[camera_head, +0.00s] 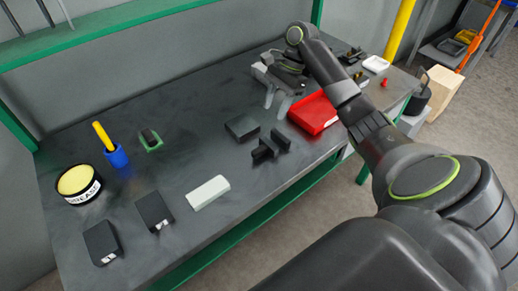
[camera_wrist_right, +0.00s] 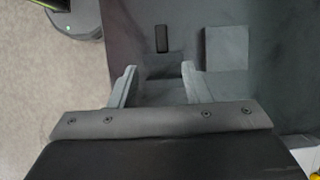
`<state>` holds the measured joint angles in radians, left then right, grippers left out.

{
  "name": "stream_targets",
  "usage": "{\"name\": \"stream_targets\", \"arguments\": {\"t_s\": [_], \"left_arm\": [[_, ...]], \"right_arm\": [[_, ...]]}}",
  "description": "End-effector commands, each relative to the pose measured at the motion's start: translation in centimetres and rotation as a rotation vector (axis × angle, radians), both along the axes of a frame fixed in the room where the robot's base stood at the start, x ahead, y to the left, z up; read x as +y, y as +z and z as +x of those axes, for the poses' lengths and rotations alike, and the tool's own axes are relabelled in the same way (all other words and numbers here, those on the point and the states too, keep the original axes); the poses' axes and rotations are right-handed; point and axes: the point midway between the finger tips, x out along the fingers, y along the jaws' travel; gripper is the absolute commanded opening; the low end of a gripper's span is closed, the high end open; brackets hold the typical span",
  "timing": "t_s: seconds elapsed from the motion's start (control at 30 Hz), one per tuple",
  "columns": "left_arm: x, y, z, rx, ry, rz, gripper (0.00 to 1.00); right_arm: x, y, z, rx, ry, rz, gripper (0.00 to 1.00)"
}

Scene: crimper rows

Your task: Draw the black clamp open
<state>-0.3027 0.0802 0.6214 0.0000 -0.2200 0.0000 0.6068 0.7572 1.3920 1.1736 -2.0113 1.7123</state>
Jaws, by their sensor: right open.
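The black clamp (camera_head: 264,149) stands near the front edge of the dark workbench, with two upright dark parts and a bar between them. My right gripper (camera_head: 278,99) is open, its two grey fingers pointing down, behind and to the right of the clamp in the head view. In the right wrist view, the spread fingers (camera_wrist_right: 159,85) show with a dark part of the clamp (camera_wrist_right: 162,39) ahead of them. Some of the clamp lies between the fingers in that picture; I cannot tell whether they touch it. My left gripper is not in view.
A flat dark block (camera_head: 242,126) lies beside the clamp and shows in the wrist view (camera_wrist_right: 227,48). A red tray (camera_head: 314,113) is to the right. A pale bar (camera_head: 207,192), black boxes (camera_head: 155,210), a blue cup (camera_head: 117,156) and a grease tin (camera_head: 79,184) stand left.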

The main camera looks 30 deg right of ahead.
Motion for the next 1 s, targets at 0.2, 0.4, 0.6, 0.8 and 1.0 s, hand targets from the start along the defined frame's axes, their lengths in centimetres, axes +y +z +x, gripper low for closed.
{"name": "stream_targets", "arguments": {"t_s": [0.2, 0.4, 0.6, 0.8, 1.0], "left_arm": [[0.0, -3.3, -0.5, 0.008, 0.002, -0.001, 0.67], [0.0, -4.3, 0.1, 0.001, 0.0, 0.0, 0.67], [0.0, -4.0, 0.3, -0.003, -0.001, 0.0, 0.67], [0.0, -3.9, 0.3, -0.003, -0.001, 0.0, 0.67], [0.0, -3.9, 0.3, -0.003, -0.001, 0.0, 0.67]], "right_arm": [[1.3, -3.8, -0.1, -0.001, 0.002, 0.0, 0.44], [3.0, -7.1, -0.3, 0.002, 0.002, 0.003, 0.44], [4.6, -10.8, -0.4, 0.002, 0.001, 0.002, 0.44], [5.5, -13.2, -0.4, 0.0, 0.001, 0.0, 0.44], [5.8, -14.0, -0.5, -0.001, 0.003, -0.001, 0.44]]}}
